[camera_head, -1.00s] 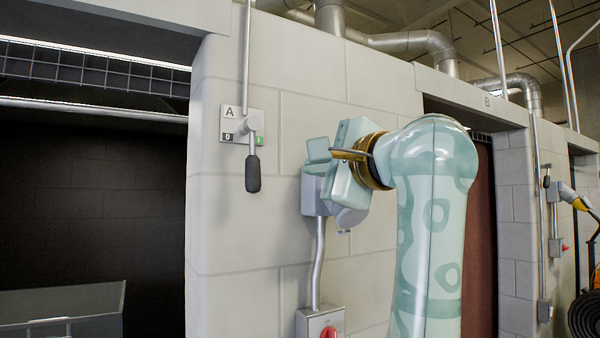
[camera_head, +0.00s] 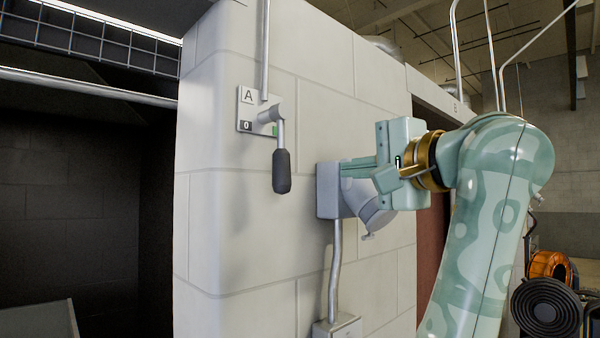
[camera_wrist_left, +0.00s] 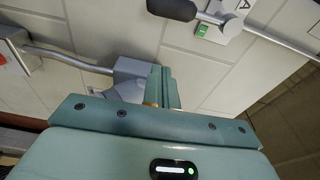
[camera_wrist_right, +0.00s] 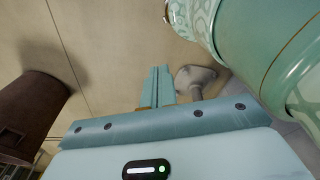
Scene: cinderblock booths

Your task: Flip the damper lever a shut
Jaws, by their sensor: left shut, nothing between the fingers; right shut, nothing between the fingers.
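The damper lever a (camera_head: 282,165) has a dark grip and hangs down from a pivot on the plate marked A (camera_head: 247,110) on the white block wall. The plate shows a black 0 mark at the left and a green mark at the right, partly behind the lever. My left gripper (camera_head: 350,163) is shut and empty, to the right of the grip and apart from it in the picture. In the left wrist view the grip (camera_wrist_left: 172,8) is at the top, beyond my shut fingers. My right gripper (camera_wrist_right: 157,88) is shut and empty, seen only in its wrist view.
A grey socket box (camera_head: 328,190) with an angled plug is on the wall, overlapping my left fingertips in the picture. A conduit (camera_head: 334,270) runs down from it. A thin rod (camera_head: 265,50) rises above the lever. A dark booth opening (camera_head: 80,190) lies left.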

